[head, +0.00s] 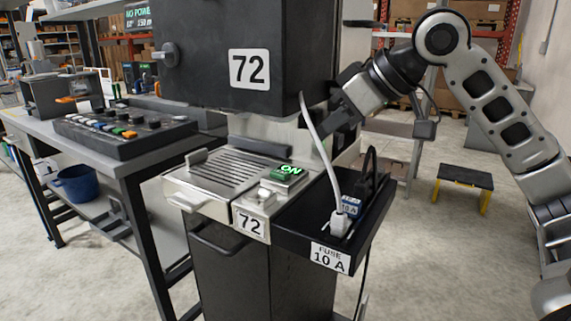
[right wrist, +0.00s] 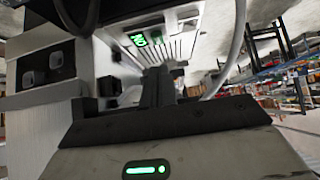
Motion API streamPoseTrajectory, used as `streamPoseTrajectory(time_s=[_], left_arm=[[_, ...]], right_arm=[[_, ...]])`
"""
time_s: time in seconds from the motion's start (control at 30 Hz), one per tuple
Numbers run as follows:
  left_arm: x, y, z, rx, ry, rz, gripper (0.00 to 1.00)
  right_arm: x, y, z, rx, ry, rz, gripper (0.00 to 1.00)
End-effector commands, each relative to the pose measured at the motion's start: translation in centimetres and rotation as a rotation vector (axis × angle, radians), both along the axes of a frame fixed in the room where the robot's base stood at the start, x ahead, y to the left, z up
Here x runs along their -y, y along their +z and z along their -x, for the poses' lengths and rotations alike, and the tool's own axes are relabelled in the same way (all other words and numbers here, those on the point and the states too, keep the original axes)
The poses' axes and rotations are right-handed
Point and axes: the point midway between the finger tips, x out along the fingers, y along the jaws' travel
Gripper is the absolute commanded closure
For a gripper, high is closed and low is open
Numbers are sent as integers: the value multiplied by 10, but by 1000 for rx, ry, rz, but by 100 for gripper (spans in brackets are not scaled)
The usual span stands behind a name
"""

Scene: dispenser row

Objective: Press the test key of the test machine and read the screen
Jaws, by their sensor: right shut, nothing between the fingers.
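The machine marked 72 has a dark upper housing (head: 225,45) above a metal grille tray (head: 220,170). A switch lit green with "ON" (head: 286,173) sits right of the grille; a green-lit face (right wrist: 137,38) also shows in the right wrist view. A small pale key (head: 264,195) is in front of the switch. A dark screen (head: 138,15) at the upper left reads "NO POWER" in green; it is partly cut off. My right gripper (head: 324,128) is shut and empty, beside the housing and behind the white cable. Its dark fingers (right wrist: 158,88) point towards the grille. My left gripper is out of view.
A white cable (head: 316,130) hangs to a plug (head: 340,222) in a black side tray (head: 290,240) labelled "FUSE 10 A". A bench on the left holds a control console (head: 125,133). A low yellow-legged stool (head: 464,178) stands at the right on open floor.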

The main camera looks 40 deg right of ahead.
Motion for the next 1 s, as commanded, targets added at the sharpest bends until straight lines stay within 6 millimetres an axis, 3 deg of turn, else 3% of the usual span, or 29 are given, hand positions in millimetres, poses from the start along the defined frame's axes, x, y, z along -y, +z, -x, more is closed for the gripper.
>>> streamPoseTrajectory(time_s=[0.23, 0.7, 1.0], left_arm=[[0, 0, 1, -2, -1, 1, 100], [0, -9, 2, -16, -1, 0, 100], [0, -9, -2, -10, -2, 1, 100]], right_arm=[[-2, -5, -5, -1, 2, -2, 100], [-24, -60, -55, -1, 2, -3, 100], [-28, -71, -65, 0, 1, 0, 100]])
